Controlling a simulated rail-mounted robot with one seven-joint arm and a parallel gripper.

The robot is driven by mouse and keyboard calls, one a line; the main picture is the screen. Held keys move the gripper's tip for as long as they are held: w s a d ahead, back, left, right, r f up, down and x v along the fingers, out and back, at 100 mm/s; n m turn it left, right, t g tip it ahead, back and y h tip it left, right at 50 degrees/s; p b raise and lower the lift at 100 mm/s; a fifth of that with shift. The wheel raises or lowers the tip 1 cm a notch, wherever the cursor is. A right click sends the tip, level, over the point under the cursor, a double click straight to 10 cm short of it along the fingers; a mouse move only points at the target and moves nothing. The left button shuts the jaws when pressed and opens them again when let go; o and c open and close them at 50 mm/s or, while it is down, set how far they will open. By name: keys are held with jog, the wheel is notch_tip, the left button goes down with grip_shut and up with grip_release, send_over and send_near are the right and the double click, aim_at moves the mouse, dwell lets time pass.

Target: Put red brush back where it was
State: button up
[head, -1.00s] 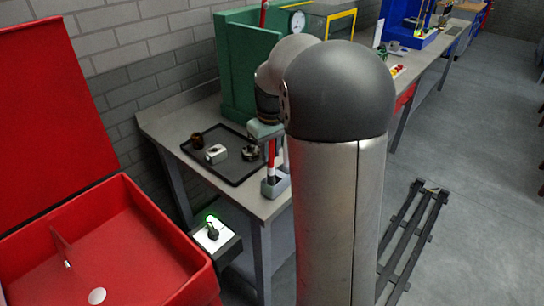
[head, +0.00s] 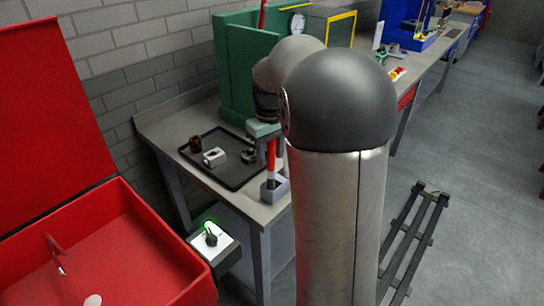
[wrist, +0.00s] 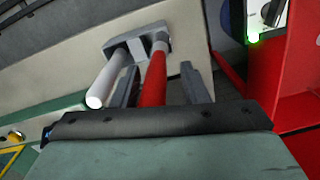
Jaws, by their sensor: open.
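The red brush (head: 271,158) stands upright in a small grey holder (head: 277,191) at the front corner of the workbench. In the wrist view, the red brush (wrist: 154,78) runs down into the grey holder (wrist: 118,42). My gripper (wrist: 158,68) is open, with one finger on each side of the red handle. A white-handled tool (wrist: 107,82) stands in the same holder, left of the left finger. In the head view my gripper (head: 266,136) is just above the holder, partly hidden by my arm. The brush's lower end is hidden in the holder.
A black tray (head: 232,173) with several metal parts lies behind the holder on the workbench (head: 172,124). A green machine (head: 234,70) stands further back. An open red box (head: 135,240) is at the left, near a small lit unit (head: 225,240).

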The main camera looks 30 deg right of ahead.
notch_tip(320, 180, up, 8)
jog(key=shift+d+r, duration=0.15)
jog(key=s+a+f, duration=0.4)
jog(key=s, duration=0.3)
jog(key=s+a+f+m, duration=0.1)
jog(key=s+a+f, duration=0.4)
jog(key=s, duration=0.3)
jog(key=s+a+f, duration=0.4)
jog(key=s+a, duration=0.1)
jog(key=s, duration=0.3)
jog(key=shift+s+a+f+m+t, duration=0.15)
jog(key=shift+f+m+t, duration=0.15)
jog(key=shift+t, duration=0.1)
